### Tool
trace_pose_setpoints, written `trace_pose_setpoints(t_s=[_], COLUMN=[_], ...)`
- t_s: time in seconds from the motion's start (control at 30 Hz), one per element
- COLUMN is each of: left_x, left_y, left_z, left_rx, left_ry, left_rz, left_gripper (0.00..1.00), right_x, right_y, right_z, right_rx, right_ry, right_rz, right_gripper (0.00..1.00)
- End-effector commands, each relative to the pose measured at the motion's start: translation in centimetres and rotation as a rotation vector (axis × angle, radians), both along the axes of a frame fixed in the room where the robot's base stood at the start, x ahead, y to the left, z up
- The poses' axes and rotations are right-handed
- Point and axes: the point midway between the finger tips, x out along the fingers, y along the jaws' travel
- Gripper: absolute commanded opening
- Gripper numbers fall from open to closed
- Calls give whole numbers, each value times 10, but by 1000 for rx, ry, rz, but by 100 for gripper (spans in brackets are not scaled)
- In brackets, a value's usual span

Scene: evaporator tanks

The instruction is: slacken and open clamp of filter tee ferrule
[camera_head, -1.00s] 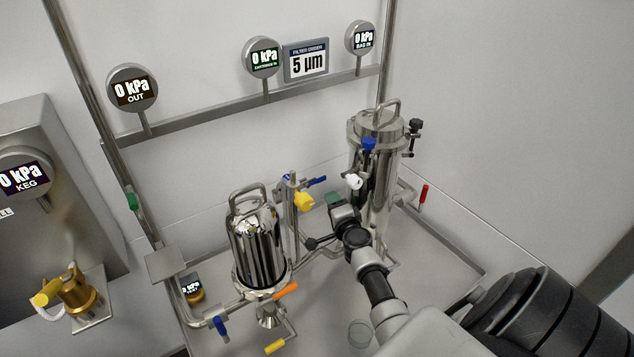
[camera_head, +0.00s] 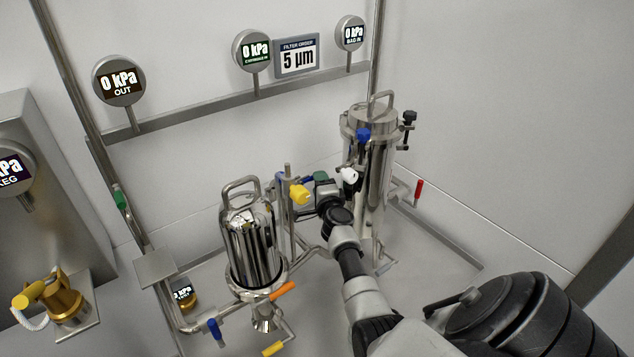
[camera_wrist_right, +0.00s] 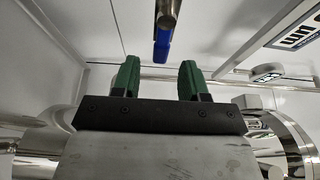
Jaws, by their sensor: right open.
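My right gripper (camera_head: 319,179) reaches in from the lower right, between the two steel filter housings. In the right wrist view its two green fingers (camera_wrist_right: 158,80) are apart with nothing held between them. A yellow knob (camera_head: 300,194) on the upright piping is just left of the gripper in the head view. A white knob (camera_head: 349,175) is just to its right, by the taller housing. I cannot tell which fitting is the filter tee ferrule clamp; part of the piping is hidden behind my gripper and wrist. My left gripper is not in view.
The shorter housing (camera_head: 250,245) stands left of my arm, the taller housing (camera_head: 376,185) behind it. A blue handle (camera_wrist_right: 162,45) lies ahead between the fingers in the wrist view. An orange handle (camera_head: 283,291) and red handle (camera_head: 419,189) stick out. Gauges line the wall rail.

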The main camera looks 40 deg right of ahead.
Motion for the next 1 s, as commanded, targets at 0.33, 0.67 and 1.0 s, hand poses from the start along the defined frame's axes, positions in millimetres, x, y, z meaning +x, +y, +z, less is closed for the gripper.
trace_pose_setpoints(t_s=[0.33,0.67,1.0], left_x=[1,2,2], left_y=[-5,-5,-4], left_z=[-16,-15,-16], left_rx=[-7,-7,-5], left_ry=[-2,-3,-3], left_rz=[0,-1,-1], left_gripper=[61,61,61], right_x=[27,28,28], right_y=[-15,-15,-15], right_z=[-1,0,-1], right_rx=[0,-1,0], right_ry=[0,0,1], right_rz=[2,1,-4], right_gripper=[44,33,0])
